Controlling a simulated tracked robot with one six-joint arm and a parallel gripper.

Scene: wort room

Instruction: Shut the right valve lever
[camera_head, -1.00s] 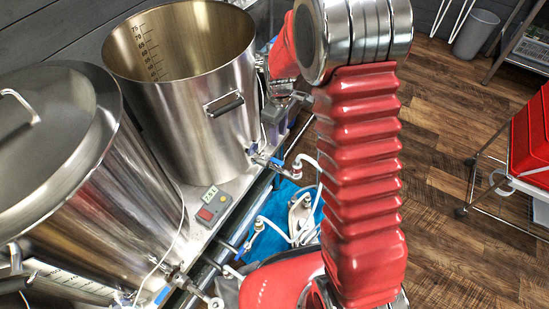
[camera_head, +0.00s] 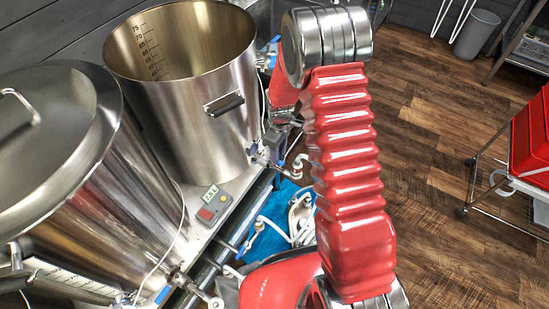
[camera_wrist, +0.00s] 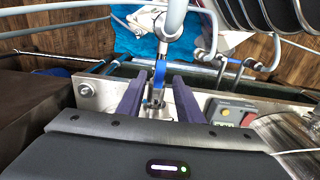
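The right valve lever is a blue handle (camera_wrist: 159,73) on a metal valve, pointing away from the pot along the pipe in the wrist view. In the head view the same valve (camera_head: 263,158) sits low on the open steel pot (camera_head: 195,110), with its blue lever (camera_head: 279,163) beside it. My gripper (camera_wrist: 159,88) is open, with one dark finger on each side of the lever. I see gaps between lever and fingers; contact cannot be told.
A lidded steel kettle (camera_head: 110,180) stands at left with its own valve (camera_head: 176,282). A controller (camera_head: 213,205) sits on the bench between them; it also shows in the wrist view (camera_wrist: 230,112). White hoses and a blue cloth (camera_head: 268,240) lie alongside.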

